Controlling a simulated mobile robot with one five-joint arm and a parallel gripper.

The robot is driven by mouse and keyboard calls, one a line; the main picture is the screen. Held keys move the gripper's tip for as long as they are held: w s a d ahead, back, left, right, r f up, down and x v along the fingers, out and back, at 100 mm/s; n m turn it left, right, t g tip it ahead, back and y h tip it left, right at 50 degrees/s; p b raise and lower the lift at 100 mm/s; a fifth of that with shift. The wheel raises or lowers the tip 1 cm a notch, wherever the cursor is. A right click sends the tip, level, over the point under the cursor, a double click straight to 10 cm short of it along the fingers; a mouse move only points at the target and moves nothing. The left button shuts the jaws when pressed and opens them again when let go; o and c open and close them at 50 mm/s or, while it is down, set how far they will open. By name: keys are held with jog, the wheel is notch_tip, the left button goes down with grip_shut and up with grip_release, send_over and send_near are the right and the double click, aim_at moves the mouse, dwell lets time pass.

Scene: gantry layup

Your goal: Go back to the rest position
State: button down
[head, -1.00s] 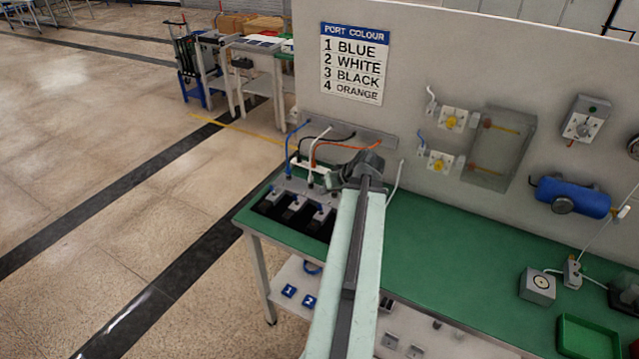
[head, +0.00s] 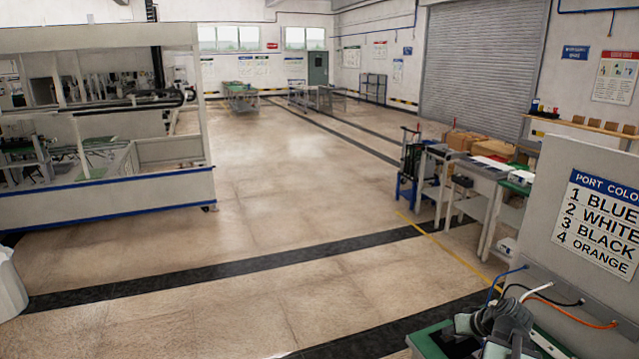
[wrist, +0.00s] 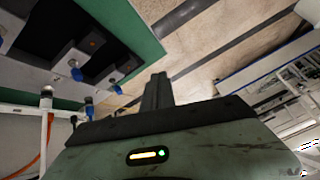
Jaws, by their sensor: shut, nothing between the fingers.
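My gripper (wrist: 157,92) points up the middle of the wrist view, its dark fingers together with nothing between them. In the head view the end of my arm (head: 505,320) shows at the bottom right, above the green bench top (head: 428,342); the fingers are not clear there. In the wrist view the green bench edge (wrist: 140,30) and black recesses with blue-tipped plugs (wrist: 76,72) lie to the left of the fingers, apart from them. The rest of the bench is out of the head view.
The panel with the port colour sign (head: 600,215) stands at the right. Blue (head: 505,277), white (head: 537,290), black and orange (head: 590,323) cables rise near my arm. Side tables (head: 480,178) stand behind. Open floor (head: 270,240) fills the middle, with a white gantry enclosure (head: 110,205) at left.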

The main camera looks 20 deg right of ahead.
jog(key=w+a+f+n+g+y, duration=0.1)
jog(key=w+a+n+g, duration=0.3)
jog(key=a, duration=1)
jog(key=w+a+f+n+t+y, duration=0.15)
jog(key=w+a, duration=0.45)
jog(key=a, duration=0.8)
jog(key=s+a+f+n+g, duration=0.2)
jog(key=a+g, duration=0.1)
jog(key=a, duration=1.1)
jog(key=s+m+h, duration=0.1)
jog(key=s+d+m+g+h, duration=0.1)
jog(key=s, duration=0.1)
jog(key=s+d+m+g+h, duration=0.1)
jog(key=m, duration=0.1)
jog(key=shift+s+d+f, duration=0.25)
jog(key=shift+s+f, duration=0.05)
jog(key=shift+f, duration=0.05)
